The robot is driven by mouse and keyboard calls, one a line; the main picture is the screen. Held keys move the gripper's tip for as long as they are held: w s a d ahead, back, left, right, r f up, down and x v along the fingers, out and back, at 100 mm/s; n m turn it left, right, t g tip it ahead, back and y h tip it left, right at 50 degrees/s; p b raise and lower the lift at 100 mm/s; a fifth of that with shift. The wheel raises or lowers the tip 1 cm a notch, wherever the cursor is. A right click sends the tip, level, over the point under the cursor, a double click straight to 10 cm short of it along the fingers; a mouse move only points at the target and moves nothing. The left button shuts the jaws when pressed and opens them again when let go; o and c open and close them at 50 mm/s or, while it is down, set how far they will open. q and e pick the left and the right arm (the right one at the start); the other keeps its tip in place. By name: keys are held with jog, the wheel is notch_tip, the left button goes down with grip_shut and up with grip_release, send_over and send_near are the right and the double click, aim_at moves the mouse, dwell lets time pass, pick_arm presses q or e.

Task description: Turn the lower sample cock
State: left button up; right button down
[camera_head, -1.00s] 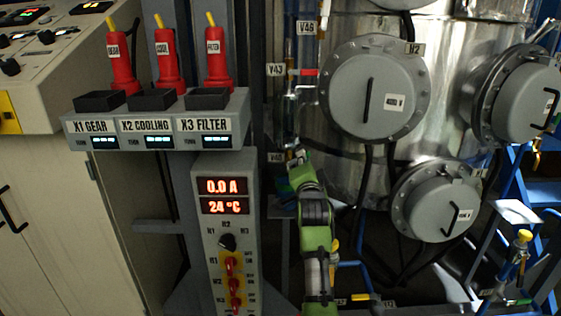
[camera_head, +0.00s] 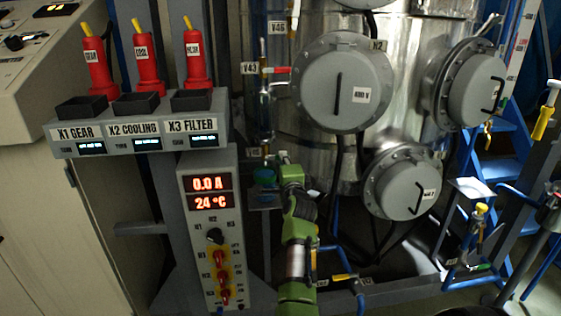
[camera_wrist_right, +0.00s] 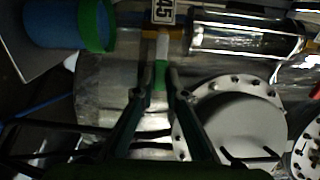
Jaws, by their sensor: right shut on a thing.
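The lower sample cock has a small lever with a white and green handle (camera_wrist_right: 161,50), just below a label ending in "45" (camera_wrist_right: 164,11) in the right wrist view. My right gripper (camera_wrist_right: 160,80) is shut on the green end of this handle, one finger on each side. In the head view my right gripper (camera_head: 284,158) is small, beside the foot of the vertical glass line, and the handle is too hidden to make out. The upper cock with a red lever (camera_head: 282,70) sits higher on the same line, by label V43. My left gripper is not in view.
A blue vessel with a green rim (camera_wrist_right: 68,25) is close left of the gripper; in the head view it (camera_head: 265,176) lies below the line. The steel tank (camera_head: 300,125) with round grey covers stands right. The control panel (camera_head: 209,235) stands left.

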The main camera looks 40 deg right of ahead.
jog(key=shift+r, duration=0.15)
jog(key=c, duration=2.1)
grip_release()
jog(key=shift+o, duration=0.3)
jog(key=shift+w, duration=0.15)
jog(key=v, duration=0.7)
jog(key=shift+s+a, duration=0.2)
jog(key=shift+s, duration=0.05)
